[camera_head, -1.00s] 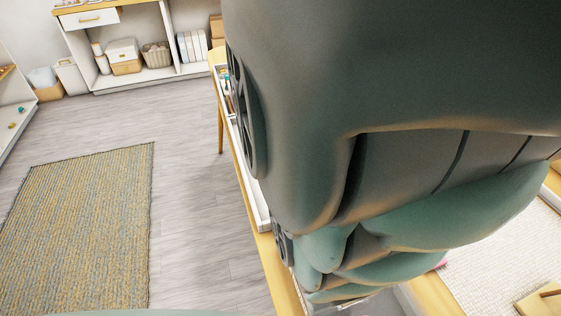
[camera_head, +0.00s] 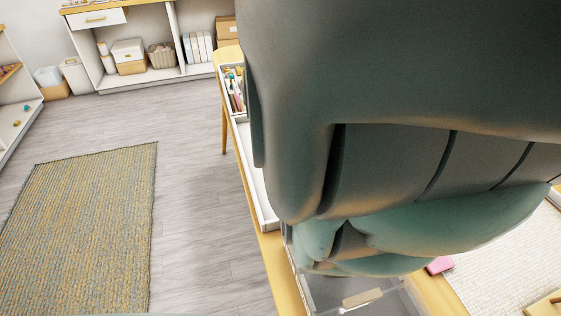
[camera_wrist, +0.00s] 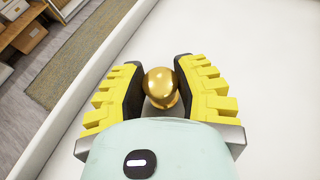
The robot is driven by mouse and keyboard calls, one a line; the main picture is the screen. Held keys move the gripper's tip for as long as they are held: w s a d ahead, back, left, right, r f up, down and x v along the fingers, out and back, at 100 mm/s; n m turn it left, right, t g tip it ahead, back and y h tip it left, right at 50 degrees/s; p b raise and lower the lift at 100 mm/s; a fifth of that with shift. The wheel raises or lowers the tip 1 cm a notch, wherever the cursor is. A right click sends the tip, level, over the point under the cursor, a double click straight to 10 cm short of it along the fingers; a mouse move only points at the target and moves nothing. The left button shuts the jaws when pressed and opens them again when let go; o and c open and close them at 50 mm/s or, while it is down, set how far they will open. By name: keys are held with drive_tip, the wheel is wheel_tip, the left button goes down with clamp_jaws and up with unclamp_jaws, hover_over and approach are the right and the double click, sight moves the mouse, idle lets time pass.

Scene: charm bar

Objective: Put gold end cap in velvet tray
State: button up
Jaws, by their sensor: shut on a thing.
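In the wrist view the gold end cap (camera_wrist: 161,86), a shiny rounded piece, sits between the black inner pads of my gripper (camera_wrist: 160,82). The yellow-ribbed fingers are shut on it from both sides. A plain white surface (camera_wrist: 250,60) with a raised left edge lies beneath and around the gripper; I cannot tell how far above it the cap is. In the head view my arm covers the gripper and the cap. I cannot identify the velvet tray in either view.
In the head view a wooden table (camera_head: 270,262) carries a white tray (camera_head: 247,165), a compartment tray with small items (camera_head: 235,90), a grey clear-walled container (camera_head: 345,294) and a pink item (camera_head: 440,265). A rug (camera_head: 85,235) lies on open floor. Shelves (camera_head: 150,65) stand behind.

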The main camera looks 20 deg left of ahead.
drive_tip(key=shift+f+b, duration=0.3)
drive_tip(key=shift+f, duration=0.1)
drive_tip(key=o, duration=1)
drive_tip(key=shift+r, duration=0.15)
